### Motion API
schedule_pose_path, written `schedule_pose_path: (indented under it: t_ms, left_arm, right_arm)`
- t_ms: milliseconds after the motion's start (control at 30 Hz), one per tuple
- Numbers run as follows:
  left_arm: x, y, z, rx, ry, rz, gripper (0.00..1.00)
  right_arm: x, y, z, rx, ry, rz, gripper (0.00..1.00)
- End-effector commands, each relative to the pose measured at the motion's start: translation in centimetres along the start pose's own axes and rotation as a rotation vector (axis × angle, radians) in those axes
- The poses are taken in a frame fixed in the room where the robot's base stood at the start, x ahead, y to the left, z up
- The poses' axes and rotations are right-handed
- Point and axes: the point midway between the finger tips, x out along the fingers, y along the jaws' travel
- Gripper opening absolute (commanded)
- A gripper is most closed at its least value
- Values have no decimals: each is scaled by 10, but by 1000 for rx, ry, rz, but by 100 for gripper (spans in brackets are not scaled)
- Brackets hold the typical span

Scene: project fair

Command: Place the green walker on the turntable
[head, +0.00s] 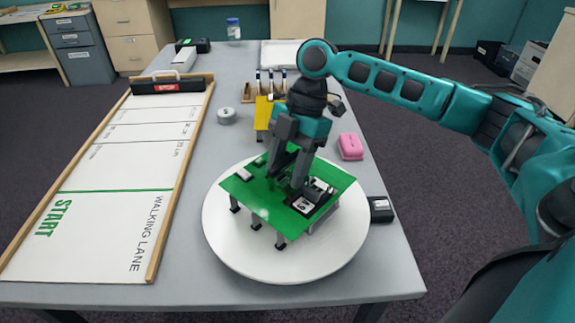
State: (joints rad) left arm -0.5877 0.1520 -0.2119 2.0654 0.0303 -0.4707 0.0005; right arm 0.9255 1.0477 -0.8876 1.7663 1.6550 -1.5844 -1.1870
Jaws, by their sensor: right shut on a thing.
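The green walker (265,205) is a flat green board with several short dark-tipped legs and small parts on top. It is over the white round turntable (225,245) at the front of the table. Its near legs appear at or just above the disc; I cannot tell whether they touch. My right gripper (287,180) comes down from above and is shut on the walker near the middle of its board. The fingers hide part of the board's top. My left gripper is not in view.
The walking lane board (125,180) with wooden rails lies on the left. A yellow walker (263,112), a grey round thing (227,116), a pink block (350,147) and a black box (380,209) stand around the turntable. The table (200,170) has a clear strip beside the lane.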

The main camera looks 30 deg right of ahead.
Motion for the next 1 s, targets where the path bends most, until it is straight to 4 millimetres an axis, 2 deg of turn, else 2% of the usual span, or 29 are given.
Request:
schedule_pose_path:
  t_ms: [200, 233, 467, 800, 1000]
  left_arm:
    - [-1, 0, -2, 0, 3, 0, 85]
    - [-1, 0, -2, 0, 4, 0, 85]
    - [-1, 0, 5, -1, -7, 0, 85]
    - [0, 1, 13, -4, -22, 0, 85]
    - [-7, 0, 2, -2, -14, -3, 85]
  right_arm:
    - [1, 0, 0, 0, 1, 1, 14]
    - [2, 0, 1, 0, 0, 0, 53]
    - [2, 0, 1, 0, 0, 0, 75]
    - [-1, 0, 0, -1, -1, 2, 76]
    - [-37, 1, -1, 0, -1, 4, 76]
